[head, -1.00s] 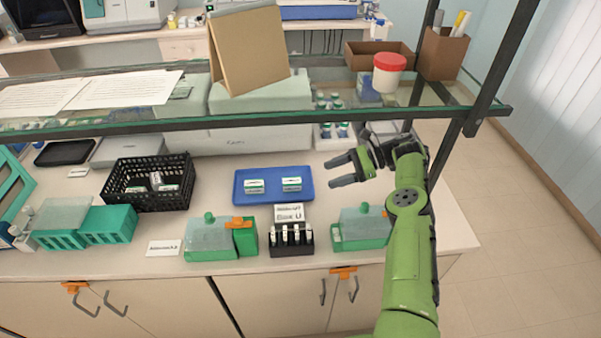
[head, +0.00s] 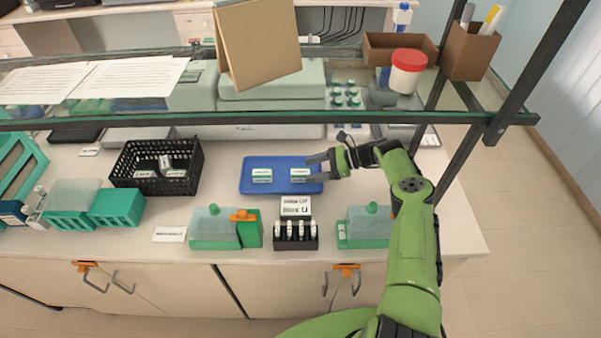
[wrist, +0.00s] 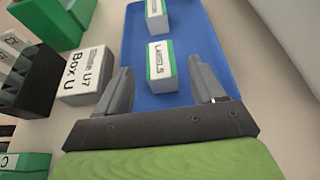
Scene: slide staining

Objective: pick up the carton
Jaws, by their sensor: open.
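Two small white-and-green cartons sit on the blue tray (head: 270,187). The right one (head: 300,175) reads "LABELS" in the wrist view (wrist: 161,66). The left one (head: 262,176) shows farther up in the wrist view (wrist: 156,16). My gripper (head: 318,169) is open and empty at the tray's right edge, just right of the right carton. In the wrist view, the "LABELS" carton appears between my open fingertips (wrist: 160,70). I cannot tell how high the fingers are above the tray. A white carton marked "Box U" (head: 296,206) stands in front of the tray; it also shows in the wrist view (wrist: 88,75).
A black crate (head: 125,167) with a few small boxes stands left of the tray. A black slide rack (head: 295,244) and green-based containers (head: 225,229) line the front. A glass shelf (head: 200,113) with a red-lidded jar (head: 407,71) hangs above the bench behind.

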